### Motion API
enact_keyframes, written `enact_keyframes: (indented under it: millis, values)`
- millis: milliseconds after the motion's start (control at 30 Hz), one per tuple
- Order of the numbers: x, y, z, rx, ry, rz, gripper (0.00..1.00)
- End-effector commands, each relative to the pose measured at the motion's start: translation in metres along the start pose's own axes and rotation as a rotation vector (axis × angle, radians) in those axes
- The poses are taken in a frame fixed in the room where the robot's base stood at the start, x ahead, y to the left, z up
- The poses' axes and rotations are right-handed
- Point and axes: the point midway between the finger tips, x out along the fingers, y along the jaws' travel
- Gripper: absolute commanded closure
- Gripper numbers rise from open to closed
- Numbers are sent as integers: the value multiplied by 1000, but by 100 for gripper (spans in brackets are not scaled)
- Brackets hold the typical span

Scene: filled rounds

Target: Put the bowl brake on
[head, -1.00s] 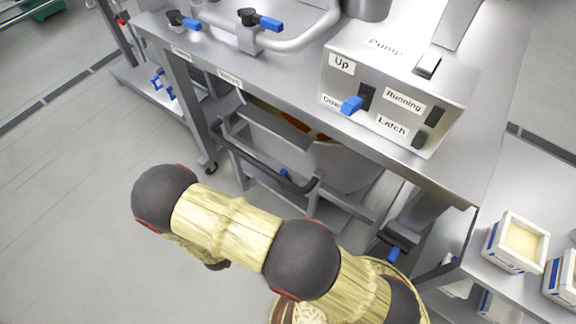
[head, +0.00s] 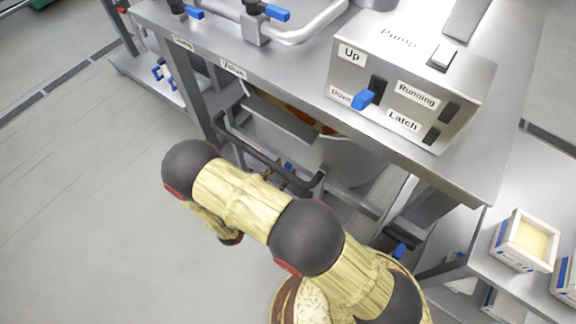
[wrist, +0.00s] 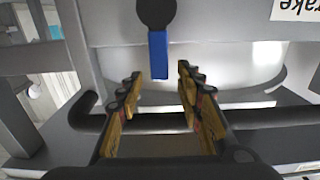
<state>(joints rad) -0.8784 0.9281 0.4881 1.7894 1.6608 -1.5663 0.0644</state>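The brake lever shows in the wrist view as a blue handle (wrist: 158,56) hanging down from a round black pivot (wrist: 156,14). A white label (wrist: 296,10) at the top right reads upside down, partly cut off, "rake". My gripper (wrist: 159,80) is open, with one finger on each side below the blue handle's tip. Nothing is seen between the fingers, and I cannot tell whether the tip reaches between them. The steel bowl (head: 345,165) sits in a wheeled frame under the bench in the head view. My gripper is mostly hidden there by my arm.
A black push bar (head: 262,152) runs across the bowl frame and crosses below my fingers in the wrist view (wrist: 160,122). The steel bench carries a pump box (head: 408,85) with a blue lever. A shelf with white tubs (head: 525,240) stands right. Floor at left is clear.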

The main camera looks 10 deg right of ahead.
Motion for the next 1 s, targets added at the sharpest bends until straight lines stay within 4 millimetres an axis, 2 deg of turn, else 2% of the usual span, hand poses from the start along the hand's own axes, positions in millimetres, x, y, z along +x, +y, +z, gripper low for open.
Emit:
enact_keyframes:
  millis: [100, 233, 600, 1000]
  values:
    - [17, 0, 1, 1, 0, 3, 64]
    - [28, 0, 1, 0, 0, 1, 64]
    - [33, 0, 0, -1, -1, -1, 64]
    - [33, 0, 0, -1, -1, -1, 87]
